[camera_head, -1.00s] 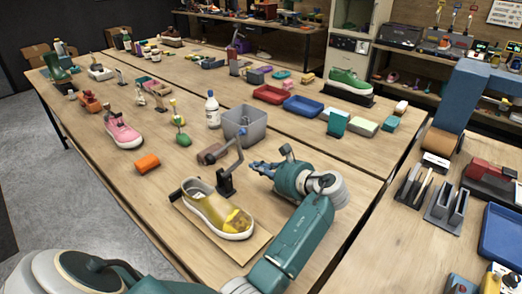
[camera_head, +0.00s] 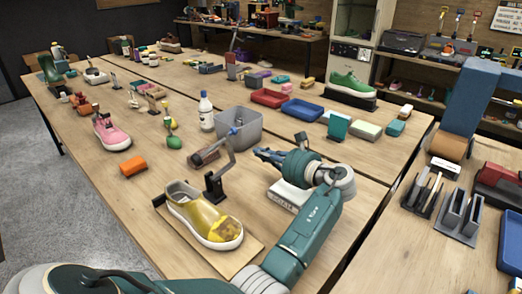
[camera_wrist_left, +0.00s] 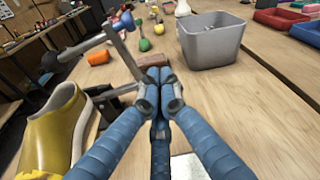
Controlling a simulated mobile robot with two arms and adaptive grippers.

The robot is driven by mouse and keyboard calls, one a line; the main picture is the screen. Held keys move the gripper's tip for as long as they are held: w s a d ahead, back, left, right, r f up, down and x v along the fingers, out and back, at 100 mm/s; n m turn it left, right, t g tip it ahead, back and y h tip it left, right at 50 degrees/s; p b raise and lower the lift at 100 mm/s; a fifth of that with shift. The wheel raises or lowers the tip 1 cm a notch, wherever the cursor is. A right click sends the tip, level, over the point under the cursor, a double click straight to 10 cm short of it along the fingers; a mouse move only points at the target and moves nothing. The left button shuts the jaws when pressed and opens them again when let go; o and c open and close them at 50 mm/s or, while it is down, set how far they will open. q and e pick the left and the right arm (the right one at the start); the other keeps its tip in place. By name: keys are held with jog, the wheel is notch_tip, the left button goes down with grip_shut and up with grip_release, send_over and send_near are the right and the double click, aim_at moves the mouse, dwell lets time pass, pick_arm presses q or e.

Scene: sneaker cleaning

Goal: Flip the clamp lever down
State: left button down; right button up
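The clamp (camera_head: 213,187) stands on a black base beside the yellow sneaker (camera_head: 203,218). Its grey lever (camera_head: 224,161) is raised at a slant, with a bar reaching to its left. In the left wrist view the lever (camera_wrist_left: 123,50) rises left of my fingers, and part of the yellow sneaker (camera_wrist_left: 52,135) shows at the left. My left gripper (camera_head: 262,154) is right of the lever, apart from it in the head view. In the left wrist view its blue fingers (camera_wrist_left: 158,80) meet at the tips with nothing visible between them. My right gripper is not in view.
A grey bin (camera_head: 240,124) stands just behind the clamp. A white lettered block (camera_head: 287,195) lies below my left gripper. An orange block (camera_head: 133,165) and a pink sneaker (camera_head: 111,133) lie to the left. The sneaker rests on a wooden board (camera_head: 240,256).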

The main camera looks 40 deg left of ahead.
pick_arm(q)
jog(key=a+r+p, duration=0.2)
jog(key=a, duration=0.4)
jog(key=shift+s+a+r+p, duration=0.2)
jog(key=shift+a+p, duration=0.15)
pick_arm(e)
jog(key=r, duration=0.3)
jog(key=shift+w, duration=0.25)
pick_arm(q)
jog(key=shift+s+r, duration=0.1)
jog(key=shift+r, duration=0.05)
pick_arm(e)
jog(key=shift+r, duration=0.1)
pick_arm(q)
jog(key=shift+s+r+n+p, duration=0.3)
jog(key=shift+p, duration=0.2)
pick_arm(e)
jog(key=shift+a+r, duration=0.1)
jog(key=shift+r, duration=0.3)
